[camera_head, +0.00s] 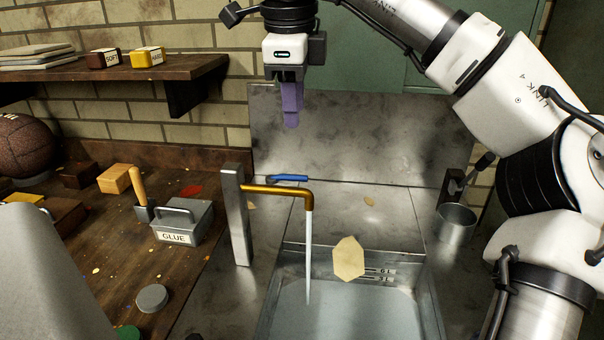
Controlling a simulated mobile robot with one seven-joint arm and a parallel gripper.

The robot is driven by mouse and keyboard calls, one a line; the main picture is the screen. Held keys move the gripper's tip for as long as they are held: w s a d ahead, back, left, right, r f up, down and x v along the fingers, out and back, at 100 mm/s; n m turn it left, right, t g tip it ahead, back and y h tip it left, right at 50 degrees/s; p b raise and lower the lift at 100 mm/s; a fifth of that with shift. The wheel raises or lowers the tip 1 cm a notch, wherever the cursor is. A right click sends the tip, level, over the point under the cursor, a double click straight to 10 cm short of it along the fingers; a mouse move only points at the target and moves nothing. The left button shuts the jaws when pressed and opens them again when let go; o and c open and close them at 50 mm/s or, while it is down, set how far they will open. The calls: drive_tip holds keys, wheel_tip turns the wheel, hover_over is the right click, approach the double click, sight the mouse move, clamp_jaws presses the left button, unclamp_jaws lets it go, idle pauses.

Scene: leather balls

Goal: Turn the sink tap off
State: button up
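The sink tap has a steel post (238,215) at the left of the sink and a brass spout (275,190) reaching right. A stream of water (308,255) runs from the spout's end into the basin. A blue lever (288,178) shows just behind the spout, lying roughly level. My gripper (291,120) points down above and behind the lever in the picture, apart from it. Its purple fingers overlap from this side, so the gap between them is hidden. Nothing held shows.
The metal sink (432,310) has a pale leather-like scrap (348,258) at its back edge. A steel backsplash (350,135) stands behind. A metal cup (456,222) is at right. A glue box (182,220) sits on the wooden bench at left, under a shelf (120,68). My arm fills the right side.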

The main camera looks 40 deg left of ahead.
sight(297, 176)
drive_tip(key=f, duration=0.4)
drive_tip(key=w+f, duration=0.1)
drive_tip(key=f, duration=0.3)
drive_tip(key=w+a+f, duration=0.1)
drive_tip(key=f, duration=0.3)
drive_tip(key=shift+a, duration=0.1)
clamp_jaws()
